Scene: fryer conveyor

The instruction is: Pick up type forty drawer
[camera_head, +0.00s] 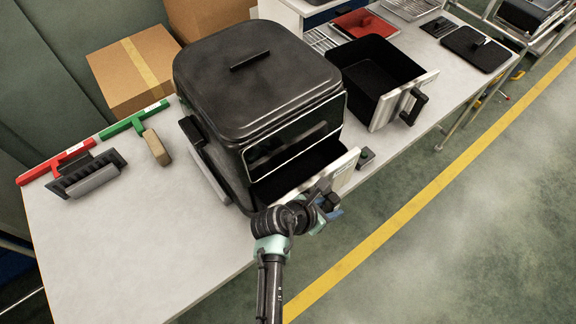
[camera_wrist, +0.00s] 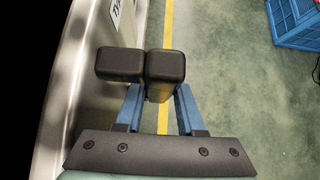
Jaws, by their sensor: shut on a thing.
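The fryer (camera_head: 255,85) is a large black box with a lidded top, standing on the table. A drawer with a pale front panel (camera_head: 344,172) is partly out of its lower front, its dark inside showing. I cannot read its type in full; the wrist view shows the panel (camera_wrist: 92,60) with a label cut off after "TY". My gripper (camera_head: 327,202) is at the front of this panel, shut on the drawer's handle. In the wrist view the dark fingertips (camera_wrist: 146,68) are close together beside the panel, and the handle is mostly hidden.
A second black drawer (camera_head: 428,78) with a pale front and black handle sits on the table (camera_head: 130,245) to the right. Brushes (camera_head: 92,178) and squeegees (camera_head: 130,122) lie left, cardboard boxes (camera_head: 122,88) behind. A blue crate (camera_wrist: 300,22) stands on the floor; the front aisle is clear.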

